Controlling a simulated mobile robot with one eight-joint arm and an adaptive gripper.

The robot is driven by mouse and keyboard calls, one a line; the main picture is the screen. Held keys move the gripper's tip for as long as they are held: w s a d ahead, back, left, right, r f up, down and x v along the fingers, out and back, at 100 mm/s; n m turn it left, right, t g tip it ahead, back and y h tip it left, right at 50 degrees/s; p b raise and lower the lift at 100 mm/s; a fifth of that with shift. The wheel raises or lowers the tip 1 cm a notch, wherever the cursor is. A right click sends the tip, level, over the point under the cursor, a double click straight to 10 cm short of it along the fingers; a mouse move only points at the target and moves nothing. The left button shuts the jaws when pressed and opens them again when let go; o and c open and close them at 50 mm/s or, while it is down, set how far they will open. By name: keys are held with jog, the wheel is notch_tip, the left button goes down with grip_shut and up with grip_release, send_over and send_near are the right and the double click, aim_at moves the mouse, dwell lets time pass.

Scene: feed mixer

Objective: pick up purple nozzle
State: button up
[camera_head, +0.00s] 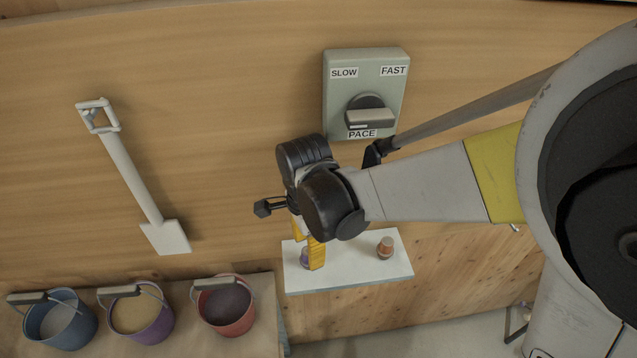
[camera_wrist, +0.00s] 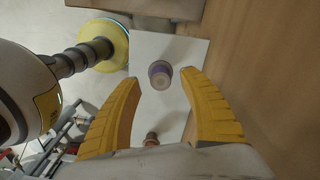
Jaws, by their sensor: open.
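The purple nozzle (camera_wrist: 160,75) stands on a white shelf (camera_wrist: 146,46) and shows between the yellow fingers of my gripper (camera_wrist: 163,95) in the wrist view. The fingers are spread apart, with a gap on each side of the nozzle. In the head view my gripper (camera_head: 310,255) points down over the left part of the white shelf (camera_head: 345,276). The nozzle (camera_head: 304,258) is mostly hidden there behind a finger, with a purple edge showing.
An orange-brown nozzle (camera_head: 385,247) stands on the shelf to the right. A pace switch box (camera_head: 365,90) is on the wooden wall above. A white shovel (camera_head: 133,180) hangs at left. Blue (camera_head: 50,325), purple (camera_head: 150,330) and red (camera_head: 232,322) buckets stand at lower left.

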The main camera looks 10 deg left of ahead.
notch_tip(320, 180, down, 3)
jog(key=shift+a+r, duration=0.1)
grip_shut()
jog(key=shift+r, duration=0.1)
dwell(0.3)
